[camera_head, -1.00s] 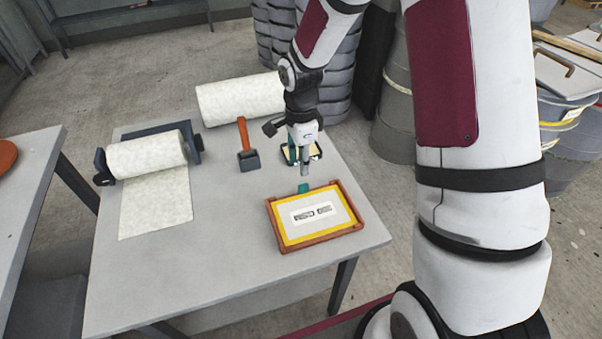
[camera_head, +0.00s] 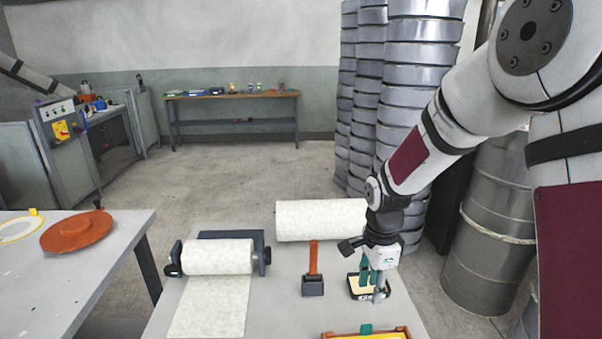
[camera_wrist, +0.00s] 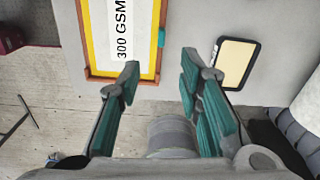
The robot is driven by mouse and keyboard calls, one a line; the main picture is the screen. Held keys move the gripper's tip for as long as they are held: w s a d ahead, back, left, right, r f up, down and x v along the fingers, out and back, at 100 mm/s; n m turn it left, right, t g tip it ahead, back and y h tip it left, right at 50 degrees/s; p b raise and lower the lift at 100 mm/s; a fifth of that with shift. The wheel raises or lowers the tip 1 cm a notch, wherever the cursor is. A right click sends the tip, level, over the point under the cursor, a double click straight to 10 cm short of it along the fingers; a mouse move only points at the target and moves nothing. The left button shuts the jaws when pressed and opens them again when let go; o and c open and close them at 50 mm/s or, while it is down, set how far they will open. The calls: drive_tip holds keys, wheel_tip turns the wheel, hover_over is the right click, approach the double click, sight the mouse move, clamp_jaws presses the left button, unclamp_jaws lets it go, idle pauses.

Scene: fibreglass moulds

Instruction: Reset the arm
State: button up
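My arm (camera_head: 440,145) reaches in from the right in the head view, over the far right part of the grey table. My gripper (camera_head: 372,282) points down in front of a small dark-framed tray with a pale inside (camera_wrist: 236,62). In the wrist view, the two teal-padded fingers of my gripper (camera_wrist: 160,75) are spread apart with nothing between the tips. A grey cylinder (camera_wrist: 171,135) shows low between the fingers; I cannot tell what it belongs to.
A wooden frame with yellow border (camera_head: 367,335) and "300 GSM" label lies on the table (camera_head: 275,322). A fabric roll on a holder (camera_head: 218,257), an orange-handled tool (camera_head: 313,270) and a loose roll (camera_head: 320,220) are left of my gripper. Metal drums (camera_head: 490,240) stand right.

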drive_tip(key=s+r+n+t, duration=0.1)
drive_tip(key=s+r+n, duration=0.3)
drive_tip(key=r, duration=0.5)
drive_tip(key=s+r+n+t, duration=0.2)
drive_tip(key=s+r+n, duration=0.4)
drive_tip(key=s, duration=0.4)
drive_tip(key=s+r+n+t, duration=0.1)
drive_tip(key=s+r+n, duration=0.5)
drive_tip(key=s, duration=0.4)
drive_tip(key=shift+d+r+n+t, duration=0.15)
drive_tip(key=shift+r+n+t, duration=0.05)
drive_tip(key=shift+n+t, duration=0.25)
